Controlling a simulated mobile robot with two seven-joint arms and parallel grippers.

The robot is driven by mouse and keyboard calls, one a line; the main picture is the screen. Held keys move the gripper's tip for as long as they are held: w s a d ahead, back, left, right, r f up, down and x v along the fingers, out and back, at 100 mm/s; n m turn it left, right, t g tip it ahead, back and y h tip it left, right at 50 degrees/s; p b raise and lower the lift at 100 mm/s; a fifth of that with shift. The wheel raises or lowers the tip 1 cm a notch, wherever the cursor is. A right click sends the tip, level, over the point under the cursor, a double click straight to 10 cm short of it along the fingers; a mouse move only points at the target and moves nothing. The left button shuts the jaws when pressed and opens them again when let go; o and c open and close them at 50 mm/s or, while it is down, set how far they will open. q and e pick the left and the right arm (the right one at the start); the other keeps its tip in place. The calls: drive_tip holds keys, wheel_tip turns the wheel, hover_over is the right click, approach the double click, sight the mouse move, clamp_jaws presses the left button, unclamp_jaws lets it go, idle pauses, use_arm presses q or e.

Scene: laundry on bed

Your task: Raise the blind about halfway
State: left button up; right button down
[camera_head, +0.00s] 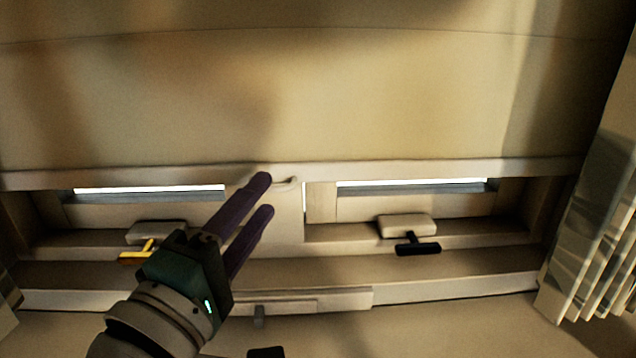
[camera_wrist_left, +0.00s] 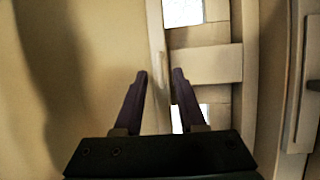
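The beige blind (camera_head: 400,90) hangs over most of the window. Its pale bottom bar (camera_head: 430,171) sits low, just above two thin bright strips of window. A small handle (camera_head: 287,182) sticks out near the middle of the bar. My left gripper (camera_head: 262,195) is open, its two purple fingers pointing up at the bar just left of the handle. In the left wrist view the blind (camera_wrist_left: 85,60) fills the left side, and the bar lies in line with the gap between the fingertips (camera_wrist_left: 159,73). Contact cannot be told. My right gripper is not in view.
Below the blind is the window frame with a sill (camera_head: 450,265), a yellow-handled latch (camera_head: 137,253) and a black-handled latch (camera_head: 418,248). A pleated curtain (camera_head: 595,235) hangs at the right. The space in front of the blind's upper part is clear.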

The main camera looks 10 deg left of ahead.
use_arm(q)
drive_tip(key=shift+w+d, duration=0.1)
drive_tip(key=shift+w, duration=0.55)
clamp_jaws()
drive_tip(key=shift+r, duration=0.1)
idle(0.9)
